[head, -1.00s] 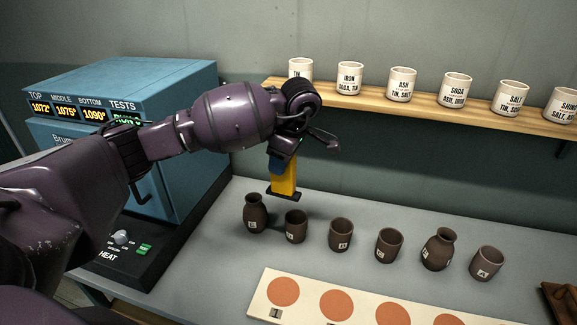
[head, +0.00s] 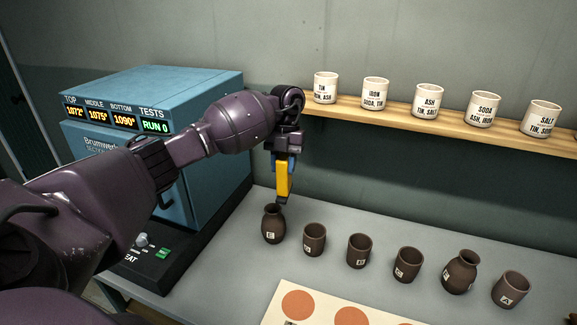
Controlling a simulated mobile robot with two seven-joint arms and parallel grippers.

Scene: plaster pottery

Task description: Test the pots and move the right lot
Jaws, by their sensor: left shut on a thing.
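My left gripper (head: 281,201) reaches down from the left and is shut on the rim of the leftmost pot, a dark brown narrow-necked vase (head: 272,228) with a small white letter label. The vase looks upright on the grey table. To its right stand a brown cup (head: 313,240), a second cup (head: 358,252), a third cup (head: 406,266), a rounder vase (head: 459,273) and a cup marked A (head: 511,291). Most labels are too small to read surely. My right gripper is out of view.
A blue kiln (head: 215,115) stands left, its displays reading 1072, 1075, 1090 and RUN 0. A heat knob (head: 141,240) and green button (head: 163,252) sit below. White labelled jars (head: 427,100) line a wooden shelf (head: 394,113). A pale board (head: 328,297) with orange circles lies in front.

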